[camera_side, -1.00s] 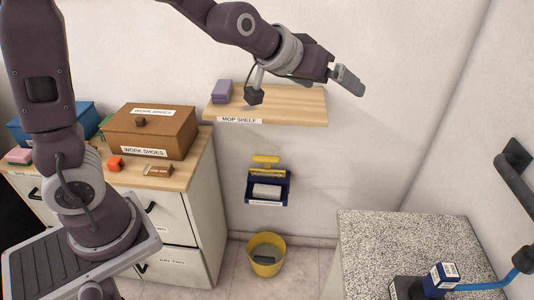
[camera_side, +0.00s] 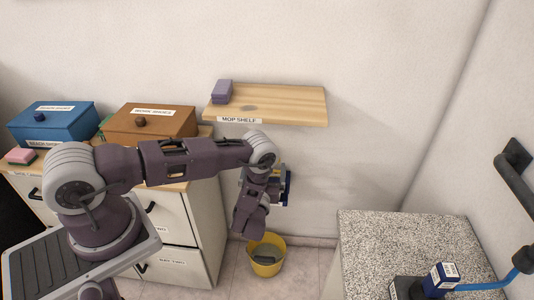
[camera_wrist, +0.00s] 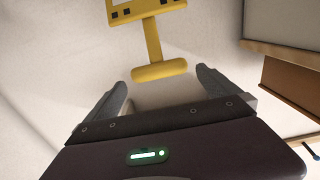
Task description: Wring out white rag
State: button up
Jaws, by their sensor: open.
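In the wrist view, a yellow T-shaped handle (camera_wrist: 160,70) lies between the spread fingertips of my gripper (camera_wrist: 161,84), with a gap on each side. Its stem leads up to a yellow frame (camera_wrist: 148,10). My gripper is open and holds nothing. In the side view, the blue wall-mounted wringer (camera_side: 287,187) shows only in part behind my arm. The white rag is hidden in the side view, and I cannot make it out for certain in the wrist view. The yellow bucket (camera_side: 266,258) stands on the floor below, with something dark grey inside.
The mop shelf (camera_side: 290,104) juts from the wall above, with purple blocks (camera_side: 221,91) at its left. Left are drawers (camera_side: 182,230) bearing a brown box (camera_side: 150,124) and a blue box (camera_side: 52,124). A speckled counter (camera_side: 400,240) stands right.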

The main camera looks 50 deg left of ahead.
jog(key=x, duration=0.8)
jog(key=shift+w+a, duration=0.1)
jog(key=shift+w, duration=0.05)
jog(key=c, duration=1.8)
jog(key=shift+g+h, duration=0.6)
jog(key=w+a, duration=0.3)
jog(key=shift+w+a+r, duration=0.2)
jog(key=shift+r, duration=0.2)
jog(key=o, duration=1.8)
jog(key=shift+v, duration=3.5)
